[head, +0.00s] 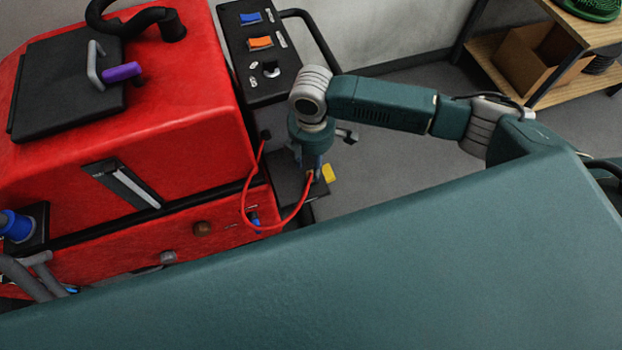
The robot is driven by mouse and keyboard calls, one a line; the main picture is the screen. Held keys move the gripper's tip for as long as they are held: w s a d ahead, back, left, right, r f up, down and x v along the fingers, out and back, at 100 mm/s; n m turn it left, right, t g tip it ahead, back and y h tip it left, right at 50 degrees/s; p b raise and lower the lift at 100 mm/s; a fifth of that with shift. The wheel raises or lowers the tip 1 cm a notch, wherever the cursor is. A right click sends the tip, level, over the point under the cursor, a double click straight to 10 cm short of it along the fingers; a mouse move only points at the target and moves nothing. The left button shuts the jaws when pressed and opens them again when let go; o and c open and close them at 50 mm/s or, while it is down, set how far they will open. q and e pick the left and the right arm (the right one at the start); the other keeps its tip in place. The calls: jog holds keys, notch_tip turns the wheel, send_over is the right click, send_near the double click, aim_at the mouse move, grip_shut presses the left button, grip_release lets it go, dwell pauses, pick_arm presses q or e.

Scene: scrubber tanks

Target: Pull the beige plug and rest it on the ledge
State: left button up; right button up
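My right gripper (311,172) points down beside the red machine, over a small dark ledge (290,189). Its fingertips are around a small beige plug (311,175), which is mostly hidden between them. A red cord (247,215) loops from the machine's side down and back up to the plug. The plug is at the ledge's right part; I cannot tell whether it touches the ledge. My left gripper is out of view.
The red scrubber tank (185,120) fills the left, with a black lid (65,85) and purple handle (121,72). A control panel (262,55) stands behind my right wrist. A yellow piece (329,173) is right of the gripper. Wooden shelves (575,80) stand far right.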

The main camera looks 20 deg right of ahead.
aim_at(311, 174)
notch_tip(311, 174, down, 5)
jog(key=b, duration=0.2)
jog(key=shift+f+b, duration=0.1)
jog(key=shift+b, duration=0.3)
jog(key=shift+f, duration=0.65)
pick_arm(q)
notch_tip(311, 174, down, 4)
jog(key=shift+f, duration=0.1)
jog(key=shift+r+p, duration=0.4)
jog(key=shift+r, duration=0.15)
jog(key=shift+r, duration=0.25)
